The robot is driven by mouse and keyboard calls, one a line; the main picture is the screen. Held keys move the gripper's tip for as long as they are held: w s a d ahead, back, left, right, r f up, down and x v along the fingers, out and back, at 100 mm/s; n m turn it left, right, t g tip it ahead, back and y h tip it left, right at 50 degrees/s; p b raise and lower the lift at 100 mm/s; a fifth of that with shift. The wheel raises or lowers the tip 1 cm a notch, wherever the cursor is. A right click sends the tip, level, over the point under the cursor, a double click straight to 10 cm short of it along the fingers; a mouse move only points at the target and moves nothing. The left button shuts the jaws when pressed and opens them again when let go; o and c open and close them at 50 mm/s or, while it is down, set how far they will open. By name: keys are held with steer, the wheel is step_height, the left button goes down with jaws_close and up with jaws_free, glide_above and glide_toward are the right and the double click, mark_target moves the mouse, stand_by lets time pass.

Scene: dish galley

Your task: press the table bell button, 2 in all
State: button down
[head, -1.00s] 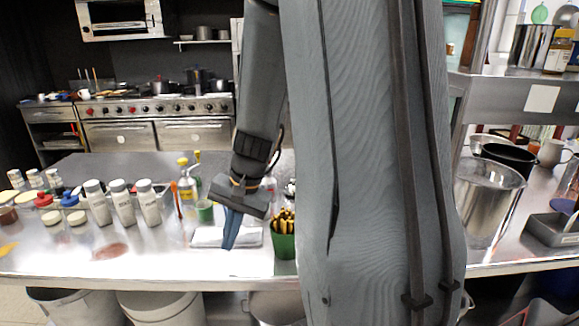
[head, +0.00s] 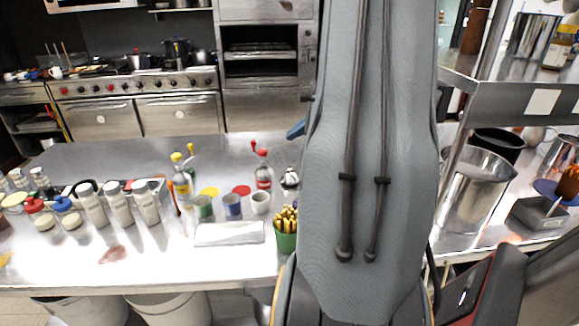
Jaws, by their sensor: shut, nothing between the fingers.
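A small silver-and-dark object (head: 290,178), which looks like the table bell, stands on the steel counter just left of my arm. It is too small for me to make out its button. My gripper (head: 297,129) is mostly hidden behind my own arm, with only a blue finger part showing at the arm's left edge. It is shut and empty, and appears above and behind the bell in the picture, apart from it.
A green cup of yellow sticks (head: 286,240) stands in front of the bell. A red-topped bottle (head: 264,175), a white cup (head: 260,203) and a pale tray (head: 228,234) are left of it. A steel pot (head: 475,180) stands at right.

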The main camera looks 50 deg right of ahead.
steer(key=shift+w+a, duration=0.1)
steer(key=shift+a, duration=0.05)
steer(key=b, duration=0.6)
glide_above(290, 169)
steer(key=f, duration=0.7)
steer(key=shift+s+d+f, duration=0.35)
steer(key=shift+s+f, duration=0.05)
steer(key=shift+f+b, duration=0.4)
steer(key=shift+f, duration=0.1)
steer(key=shift+f, duration=0.15)
stand_by(0.7)
steer(key=shift+f+b, duration=0.3)
steer(key=shift+b, duration=0.2)
steer(key=shift+f+b, duration=0.5)
stand_by(0.7)
steer(key=shift+r, duration=0.1)
steer(key=shift+r+p, duration=0.6)
steer(key=shift+r, duration=0.25)
